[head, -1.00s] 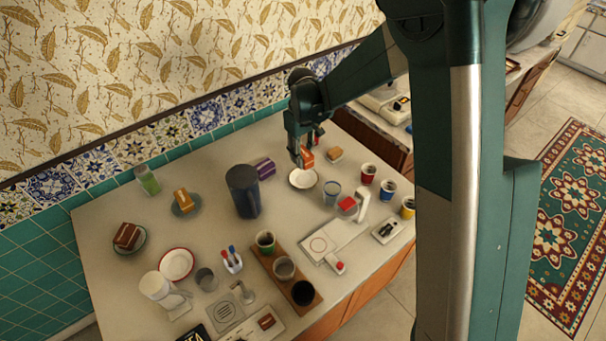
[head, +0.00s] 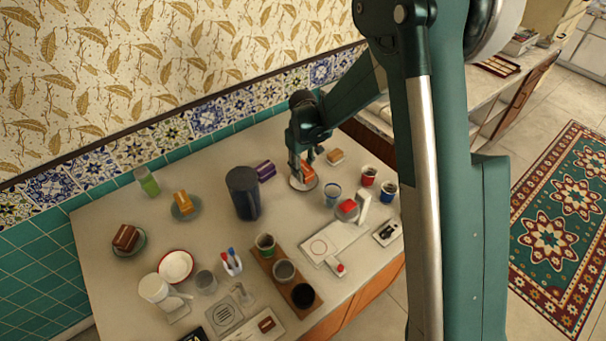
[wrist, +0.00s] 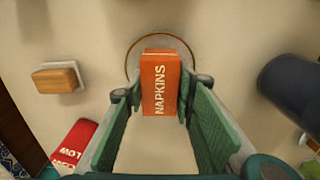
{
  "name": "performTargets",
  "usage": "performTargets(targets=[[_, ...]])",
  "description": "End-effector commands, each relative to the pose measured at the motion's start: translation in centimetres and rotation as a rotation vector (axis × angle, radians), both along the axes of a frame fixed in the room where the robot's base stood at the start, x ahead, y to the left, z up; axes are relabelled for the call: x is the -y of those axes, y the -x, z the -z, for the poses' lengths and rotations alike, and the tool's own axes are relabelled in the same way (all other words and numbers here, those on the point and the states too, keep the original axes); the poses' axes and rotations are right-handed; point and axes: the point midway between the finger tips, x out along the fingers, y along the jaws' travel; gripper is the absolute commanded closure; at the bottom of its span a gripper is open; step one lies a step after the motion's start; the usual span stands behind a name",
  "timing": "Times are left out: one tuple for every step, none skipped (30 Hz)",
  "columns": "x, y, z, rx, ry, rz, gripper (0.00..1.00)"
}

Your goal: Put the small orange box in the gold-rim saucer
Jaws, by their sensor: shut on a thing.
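The small orange box (wrist: 160,82), lettered "NAPKINS", sits between the fingers of my gripper (wrist: 161,96) in the wrist view. My gripper is shut on it. The gold-rim saucer (wrist: 135,53) lies under the far end of the box, and its rim curves around that end. In the head view, my gripper (head: 306,166) points down with the orange box (head: 307,173) over the saucer (head: 295,186). I cannot tell whether the box touches the saucer; part of the saucer is hidden.
A tan-topped block (head: 335,156) sits close on the right. A glass (head: 332,194) and several cups stand nearer the front right.

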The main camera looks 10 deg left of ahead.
Motion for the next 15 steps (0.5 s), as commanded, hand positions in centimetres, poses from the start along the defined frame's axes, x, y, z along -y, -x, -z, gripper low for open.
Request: performTargets(targets=[[0.0, 0.0, 0.7, 0.000, 0.000, 0.000, 0.86], [0.0, 0.0, 1.0, 0.000, 0.000, 0.000, 0.86], [0.0, 0.0, 1.4, 0.000, 0.000, 0.000, 0.86], [0.0, -0.1, 1.6, 0.000, 0.000, 0.000, 0.86], [0.0, 0.0, 1.8, 0.000, 0.000, 0.000, 0.86], [0.0, 0.0, 2.0, 0.000, 0.000, 0.000, 0.86], [0.0, 0.0, 2.0, 0.000, 0.000, 0.000, 0.86], [0.0, 0.0, 2.1, 0.000, 0.000, 0.000, 0.86], [0.0, 0.0, 2.1, 0.000, 0.000, 0.000, 0.86], [0.0, 0.0, 2.1, 0.000, 0.000, 0.000, 0.86], [0.0, 0.0, 2.0, 0.000, 0.000, 0.000, 0.86], [0.0, 0.0, 2.0, 0.000, 0.000, 0.000, 0.86], [0.0, 0.0, 2.0, 0.000, 0.000, 0.000, 0.86], [0.0, 0.0, 2.0, 0.000, 0.000, 0.000, 0.86], [0.0, 0.0, 2.0, 0.000, 0.000, 0.000, 0.86]])
